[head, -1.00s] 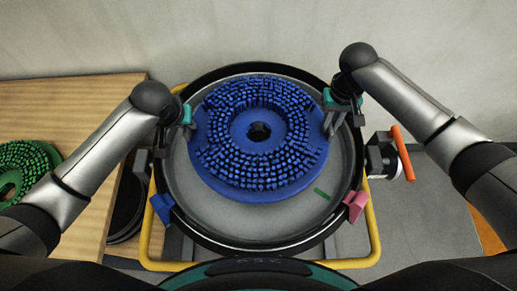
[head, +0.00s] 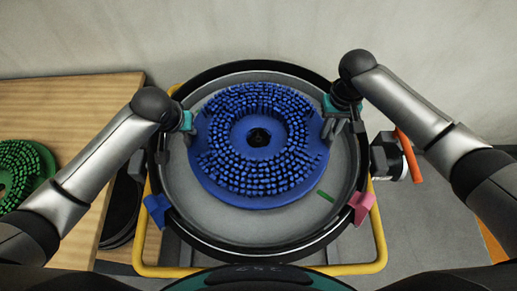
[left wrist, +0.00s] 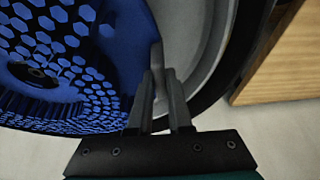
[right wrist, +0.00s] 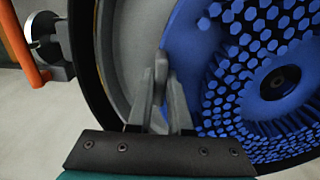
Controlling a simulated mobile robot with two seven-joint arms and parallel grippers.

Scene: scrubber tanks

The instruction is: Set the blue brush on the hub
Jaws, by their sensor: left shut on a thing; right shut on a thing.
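The blue brush (head: 260,195), a bristled ring with bristles facing up, lies level inside the round tank (head: 185,205). My left gripper (head: 187,126) is shut on the brush at its left edge; in the left wrist view the fingers (left wrist: 160,85) pinch a grey tab at the blue rim (left wrist: 125,50). My right gripper (head: 333,122) is shut on its right edge, and the right wrist view shows its fingers (right wrist: 160,80) at the rim (right wrist: 185,60). A dark hub (head: 259,137) shows through the brush's central hole. Contact beneath the brush is hidden.
A blue clip (head: 157,208) and a pink clip (head: 362,207) sit on the tank rim, and a green mark (head: 326,196) on its floor. A yellow rail (head: 380,235) surrounds the tank. A green brush (head: 20,165) lies on the wooden table (head: 85,100). An orange handle (head: 409,155) stands right.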

